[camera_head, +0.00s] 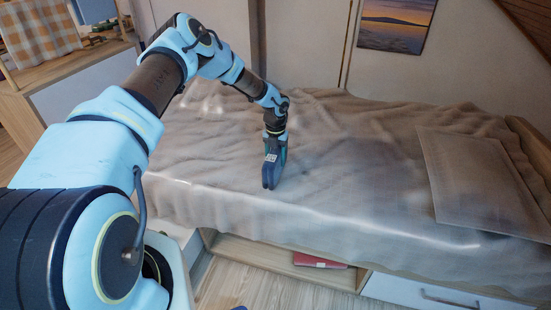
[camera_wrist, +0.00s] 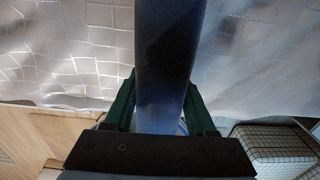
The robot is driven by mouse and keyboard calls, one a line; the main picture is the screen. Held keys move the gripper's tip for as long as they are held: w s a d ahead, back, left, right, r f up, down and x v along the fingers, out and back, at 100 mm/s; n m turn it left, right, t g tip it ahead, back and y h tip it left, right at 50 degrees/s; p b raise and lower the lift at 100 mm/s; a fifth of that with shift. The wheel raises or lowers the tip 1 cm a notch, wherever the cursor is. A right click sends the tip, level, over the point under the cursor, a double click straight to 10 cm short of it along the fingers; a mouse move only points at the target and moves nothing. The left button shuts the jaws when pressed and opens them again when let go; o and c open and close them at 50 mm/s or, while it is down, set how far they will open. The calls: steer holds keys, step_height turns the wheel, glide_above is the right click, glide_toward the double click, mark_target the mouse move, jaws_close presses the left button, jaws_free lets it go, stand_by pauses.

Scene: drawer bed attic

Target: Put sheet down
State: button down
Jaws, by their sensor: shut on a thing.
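My gripper (camera_head: 274,148) is over the front part of the bed, pointing down. Its two green fingers also show in the wrist view (camera_wrist: 163,100), one on each side of a long blue-grey thing (camera_wrist: 164,50). My gripper is shut on this thing, which has a dark patch on its face. In the head view the blue thing (camera_head: 269,177) hangs below the fingers, close to the bed cover; I cannot tell whether it touches. I cannot tell if it is the sheet. A wrinkled grey-beige cover (camera_head: 350,165) lies over the bed.
A flat grey-beige pillow (camera_head: 480,185) lies at the bed's right end. Below are an open shelf with a red thing (camera_head: 318,260) and a drawer with a handle (camera_head: 450,299). A grid-patterned basket (camera_wrist: 275,143) shows in the wrist view. The bed's middle is clear.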

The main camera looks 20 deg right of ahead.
steer(key=shift+f, duration=0.25)
steer(key=shift+f, duration=0.15)
steer(key=shift+c, duration=1.1)
jaws_free()
